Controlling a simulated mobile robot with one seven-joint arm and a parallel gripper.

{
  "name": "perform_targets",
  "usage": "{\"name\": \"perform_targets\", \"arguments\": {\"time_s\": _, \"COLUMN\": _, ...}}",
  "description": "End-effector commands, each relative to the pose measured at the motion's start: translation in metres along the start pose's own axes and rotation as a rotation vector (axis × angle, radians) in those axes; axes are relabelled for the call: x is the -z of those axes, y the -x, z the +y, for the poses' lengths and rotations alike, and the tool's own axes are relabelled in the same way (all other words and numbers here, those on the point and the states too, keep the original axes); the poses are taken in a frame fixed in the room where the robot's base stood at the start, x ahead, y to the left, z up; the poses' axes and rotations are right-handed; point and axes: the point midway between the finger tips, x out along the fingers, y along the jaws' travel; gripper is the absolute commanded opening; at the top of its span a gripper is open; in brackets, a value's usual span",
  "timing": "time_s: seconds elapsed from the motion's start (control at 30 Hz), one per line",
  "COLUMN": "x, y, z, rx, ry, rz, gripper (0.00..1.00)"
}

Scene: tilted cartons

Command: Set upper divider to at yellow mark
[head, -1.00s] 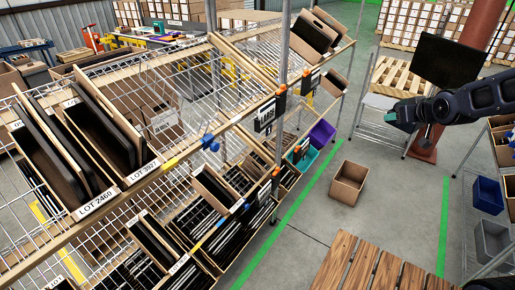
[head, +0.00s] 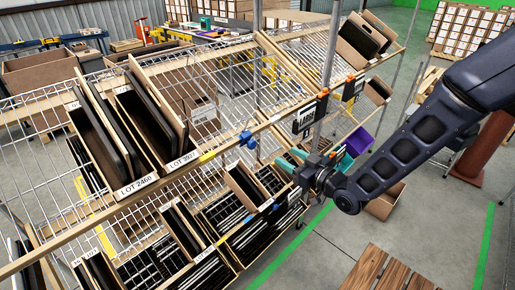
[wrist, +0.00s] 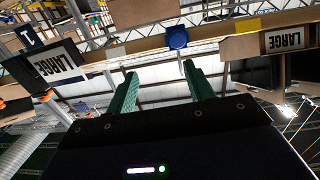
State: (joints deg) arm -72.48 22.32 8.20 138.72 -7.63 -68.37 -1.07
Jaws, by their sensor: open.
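The upper shelf's front rail (head: 110,208) carries a blue knob (head: 247,139), which I take as the upper divider's handle; the panel behind it is hard to make out. A yellow mark (head: 207,156) sits on the same rail, left of the knob and apart from it. In the wrist view the blue knob (wrist: 177,37) lies beyond my fingertips, and the yellow mark (wrist: 250,25) is to its right. My gripper (head: 289,158) has green fingers, open and empty, right of and slightly below the knob. The fingers also show in the wrist view (wrist: 160,70), apart from the knob.
Tilted cartons (head: 150,125) with dark contents stand on the upper shelf, left of the yellow mark. A lower tier has more cartons and another blue knob (head: 275,205). A shelf upright (head: 328,65) and a LARGE sign (head: 306,117) are close to my gripper.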

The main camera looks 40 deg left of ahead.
Motion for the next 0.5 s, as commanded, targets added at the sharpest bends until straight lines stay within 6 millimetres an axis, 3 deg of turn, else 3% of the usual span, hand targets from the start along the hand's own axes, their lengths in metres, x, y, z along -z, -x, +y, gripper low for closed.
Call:
{"name": "perform_targets", "arguments": {"time_s": 0.03, "x": -0.004, "y": -0.002, "z": -0.013, "rx": 0.021, "ry": -0.003, "rz": 0.012, "gripper": 0.53}}
{"name": "perform_targets", "arguments": {"time_s": 0.13, "x": -0.007, "y": -0.004, "z": -0.026, "rx": 0.042, "ry": -0.007, "rz": 0.033, "gripper": 0.53}}
{"name": "perform_targets", "arguments": {"time_s": 0.33, "x": -0.007, "y": -0.017, "z": -0.030, "rx": 0.048, "ry": -0.007, "rz": 0.041, "gripper": 0.53}}
{"name": "perform_targets", "arguments": {"time_s": 0.5, "x": -0.005, "y": -0.042, "z": -0.032, "rx": 0.049, "ry": -0.007, "rz": 0.041, "gripper": 0.53}}
